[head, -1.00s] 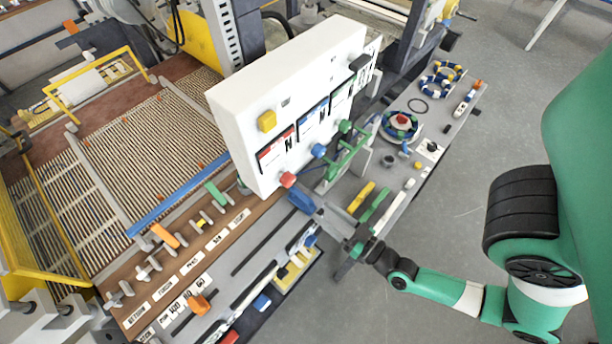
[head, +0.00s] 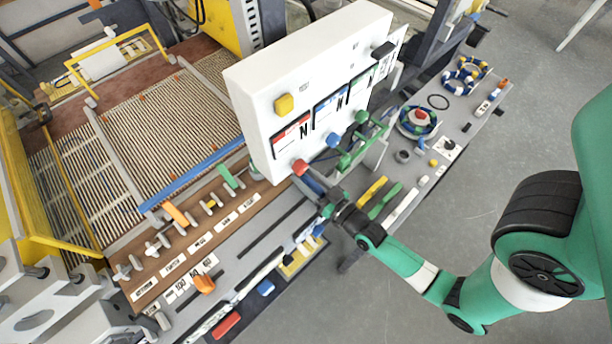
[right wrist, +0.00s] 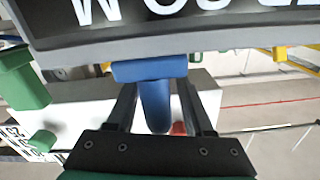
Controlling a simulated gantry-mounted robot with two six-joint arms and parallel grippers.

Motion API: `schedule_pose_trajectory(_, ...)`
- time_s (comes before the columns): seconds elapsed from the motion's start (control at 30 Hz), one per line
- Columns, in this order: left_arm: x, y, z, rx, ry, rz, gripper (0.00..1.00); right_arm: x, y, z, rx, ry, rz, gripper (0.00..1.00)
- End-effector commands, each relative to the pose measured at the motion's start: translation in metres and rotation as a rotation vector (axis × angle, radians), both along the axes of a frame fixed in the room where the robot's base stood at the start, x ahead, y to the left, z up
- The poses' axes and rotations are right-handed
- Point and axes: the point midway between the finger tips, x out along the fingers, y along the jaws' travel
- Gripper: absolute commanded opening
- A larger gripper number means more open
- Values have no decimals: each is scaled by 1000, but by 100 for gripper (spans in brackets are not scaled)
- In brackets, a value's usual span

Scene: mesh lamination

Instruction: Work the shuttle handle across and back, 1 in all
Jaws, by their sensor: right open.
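A blue handle (right wrist: 155,100) with a wide top hangs below a dark lettered strip (right wrist: 180,28) in the right wrist view. My right gripper (right wrist: 160,92) is open, with one finger on each side of the handle's stem. Thin gaps seem to show beside the stem, and I cannot tell whether either finger touches it. In the head view my right gripper (head: 326,198) is at the lower right of the white box, and the handle is largely hidden there. My left gripper is not in view.
The white box (head: 250,100) carries yellow, red, blue and green knobs, close above my right gripper. An orange handle (head: 204,284) stands on the grey front panel. A side table (head: 465,125) holds coloured rings and tools. Grey floor (head: 520,130) is open at the right.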

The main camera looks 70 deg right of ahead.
Motion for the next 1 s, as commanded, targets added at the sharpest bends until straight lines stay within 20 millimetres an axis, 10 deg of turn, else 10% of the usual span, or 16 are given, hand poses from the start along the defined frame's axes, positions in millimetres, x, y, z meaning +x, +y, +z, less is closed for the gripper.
schedule_pose_trajectory(0.23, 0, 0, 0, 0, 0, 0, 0, 1, 0, 0, 0, 0, 0, 50)
schedule_pose_trajectory(0.53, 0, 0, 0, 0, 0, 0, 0, 0, 0, 0, 0, 0, 0, 0)
schedule_pose_trajectory(1.0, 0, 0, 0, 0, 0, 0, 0, 1, 0, 0, -1, -1, 1, 0)
